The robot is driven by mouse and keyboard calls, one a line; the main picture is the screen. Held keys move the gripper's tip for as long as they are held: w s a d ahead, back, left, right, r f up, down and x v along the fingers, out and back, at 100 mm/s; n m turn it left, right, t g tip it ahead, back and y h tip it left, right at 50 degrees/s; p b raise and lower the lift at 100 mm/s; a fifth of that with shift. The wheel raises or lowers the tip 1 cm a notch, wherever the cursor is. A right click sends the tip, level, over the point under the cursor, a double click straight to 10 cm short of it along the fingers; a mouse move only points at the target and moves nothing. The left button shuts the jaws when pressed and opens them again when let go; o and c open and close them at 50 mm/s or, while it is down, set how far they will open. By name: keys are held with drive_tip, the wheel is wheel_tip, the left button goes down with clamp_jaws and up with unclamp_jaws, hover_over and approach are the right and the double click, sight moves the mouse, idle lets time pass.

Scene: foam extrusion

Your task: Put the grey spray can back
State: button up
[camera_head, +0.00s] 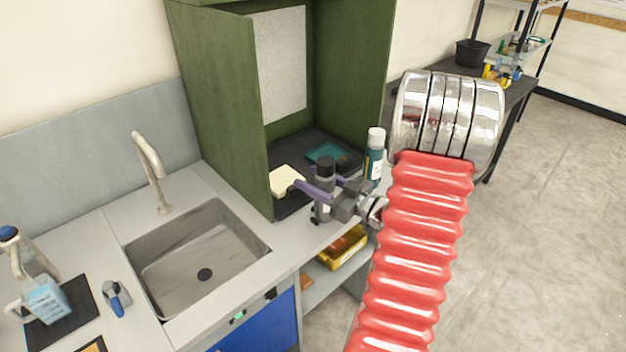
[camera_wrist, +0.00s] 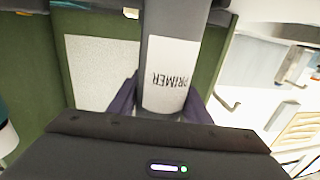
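The grey spray can (camera_head: 324,178), with a dark cap, stands about upright in front of the green cabinet. In the wrist view the can (camera_wrist: 170,75) fills the middle, with a white label reading PRIMER upside down. My gripper (camera_head: 318,191) has its purple-grey fingers on both sides of the can, seemingly shut on it. The wrist view shows the fingers (camera_wrist: 163,103) against its sides. The can's base is near the counter's front edge; I cannot tell whether it touches the counter.
A white-capped teal can (camera_head: 375,155) stands close on the right. A dark mat (camera_head: 290,207) in the cabinet holds a cream sponge (camera_head: 285,180) and a teal tray (camera_head: 328,154). A sink (camera_head: 200,260) lies left. A yellow box (camera_head: 343,247) sits on the shelf below.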

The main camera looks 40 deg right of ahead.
sight(333, 190)
drive_tip(key=o, duration=0.4)
drive_tip(key=shift+c, duration=0.2)
drive_tip(key=shift+s+r, duration=0.1)
drive_tip(key=s, duration=0.4)
drive_tip(key=s+d, duration=0.1)
drive_tip(key=s, duration=0.2)
drive_tip(key=s+d, duration=0.1)
drive_tip(key=s, duration=0.3)
drive_tip(key=shift+s+d, duration=0.2)
drive_tip(key=shift+s, duration=0.1)
drive_tip(key=shift+s, duration=0.1)
idle(0.5)
